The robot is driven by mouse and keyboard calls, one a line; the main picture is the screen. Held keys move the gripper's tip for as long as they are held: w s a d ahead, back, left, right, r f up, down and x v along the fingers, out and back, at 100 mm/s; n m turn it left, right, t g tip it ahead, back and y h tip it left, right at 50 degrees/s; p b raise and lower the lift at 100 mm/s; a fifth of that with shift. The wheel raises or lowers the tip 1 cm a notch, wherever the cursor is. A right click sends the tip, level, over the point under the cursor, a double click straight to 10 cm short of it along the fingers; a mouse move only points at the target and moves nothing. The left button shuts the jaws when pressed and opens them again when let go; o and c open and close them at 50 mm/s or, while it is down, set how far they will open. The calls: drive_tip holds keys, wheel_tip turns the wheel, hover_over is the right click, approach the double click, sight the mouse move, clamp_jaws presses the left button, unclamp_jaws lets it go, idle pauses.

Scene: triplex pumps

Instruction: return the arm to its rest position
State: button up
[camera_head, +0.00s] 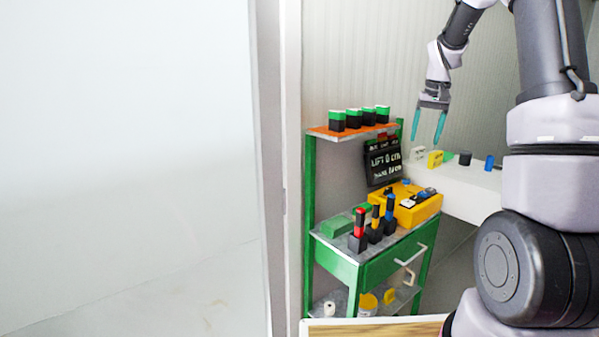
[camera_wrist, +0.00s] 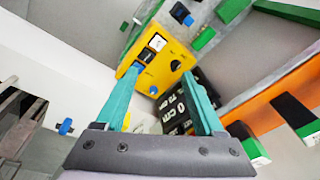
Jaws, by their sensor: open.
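My gripper (camera_head: 428,125) hangs from my arm at the upper right of the head view, its teal fingers pointing down. The fingers are apart with nothing between them. In the wrist view my gripper (camera_wrist: 160,92) shows both teal fingers spread, with open space between the tips. Beyond them lie a yellow box (camera_wrist: 160,62) with switches and knobs, and a black sign (camera_wrist: 178,112) with white text. In the head view the fingers hang above the white ledge, near a small yellow block (camera_head: 435,159). My larger arm links fill the right side of the head view.
A green cart (camera_head: 345,270) holds the yellow box (camera_head: 412,205), black holders with red, yellow and blue tops, and a black sign (camera_head: 384,163). Its orange upper shelf (camera_head: 350,134) carries several green-topped black blocks. A white ledge (camera_head: 465,185) stands right. A pale wall fills the left.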

drive_tip(key=s+a+r+t, duration=0.1)
drive_tip(key=s+a+r, duration=0.3)
drive_tip(key=s+r, duration=0.3)
drive_tip(key=s+a+r+t, duration=0.2)
drive_tip(key=s+a+r, duration=0.2)
drive_tip(key=s, duration=0.4)
drive_tip(key=s+a+t, duration=0.1)
drive_tip(key=s+a, duration=0.1)
drive_tip(key=s, duration=0.6)
drive_tip(key=s+a+t+y, duration=0.1)
drive_tip(key=s+a, duration=0.2)
drive_tip(key=s, duration=0.5)
drive_tip(key=shift+m+y, duration=0.3)
drive_tip(key=shift+s+d, duration=0.1)
